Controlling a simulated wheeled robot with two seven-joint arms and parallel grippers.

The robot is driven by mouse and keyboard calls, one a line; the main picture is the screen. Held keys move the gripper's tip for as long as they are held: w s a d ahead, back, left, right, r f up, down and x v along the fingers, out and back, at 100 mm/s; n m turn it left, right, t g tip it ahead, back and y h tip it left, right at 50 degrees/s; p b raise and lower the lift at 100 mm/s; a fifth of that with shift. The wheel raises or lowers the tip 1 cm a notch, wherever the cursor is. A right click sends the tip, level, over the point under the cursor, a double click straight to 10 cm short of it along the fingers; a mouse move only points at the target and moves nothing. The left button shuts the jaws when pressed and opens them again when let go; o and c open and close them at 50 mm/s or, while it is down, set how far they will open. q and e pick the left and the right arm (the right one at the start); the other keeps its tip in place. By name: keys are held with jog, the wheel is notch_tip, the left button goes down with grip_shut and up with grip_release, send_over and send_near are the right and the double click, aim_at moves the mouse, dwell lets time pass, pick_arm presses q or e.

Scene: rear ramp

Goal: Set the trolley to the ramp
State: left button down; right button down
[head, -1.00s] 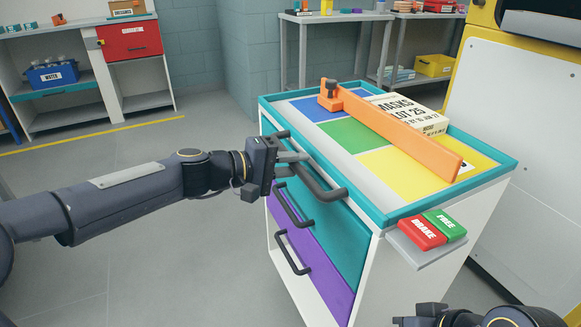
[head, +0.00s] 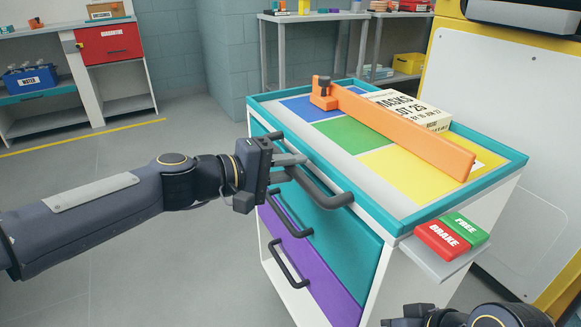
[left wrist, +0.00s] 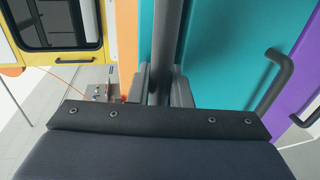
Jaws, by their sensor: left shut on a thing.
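The trolley (head: 390,222) stands at the centre right in the head view, with a teal-rimmed top, a teal drawer front (head: 335,225) and a purple one (head: 300,255). My left gripper (head: 300,172) is shut on the trolley's upper dark handle (head: 330,193); the left wrist view shows this handle (left wrist: 168,35) between the fingers. A red BRAKE pedal (head: 442,241) and a green FREE pedal (head: 466,228) sit on a grey plate at the trolley's near end. Part of my right arm shows at the bottom right; its fingertips are not visible. I cannot make out a ramp.
On the trolley top lie an orange bar (head: 400,130) and a MASKS box (head: 410,108). A yellow-framed white panel (head: 510,140) stands close behind at the right. Shelving (head: 70,70) and a grey table (head: 315,17) stand at the back. The floor at left is clear.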

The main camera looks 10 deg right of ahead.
pick_arm(q)
jog(key=shift+s+d+f, duration=0.1)
jog(key=shift+s+f, duration=0.05)
jog(key=shift+s, duration=0.1)
jog(key=c, duration=1.4)
grip_release()
jog(key=shift+o, duration=0.2)
jog(key=shift+a+r, duration=0.2)
jog(key=shift+a, duration=0.1)
jog(key=p+v, duration=0.1)
jog(key=v, duration=0.6)
jog(key=shift+s, duration=0.15)
jog(key=shift+a, duration=0.15)
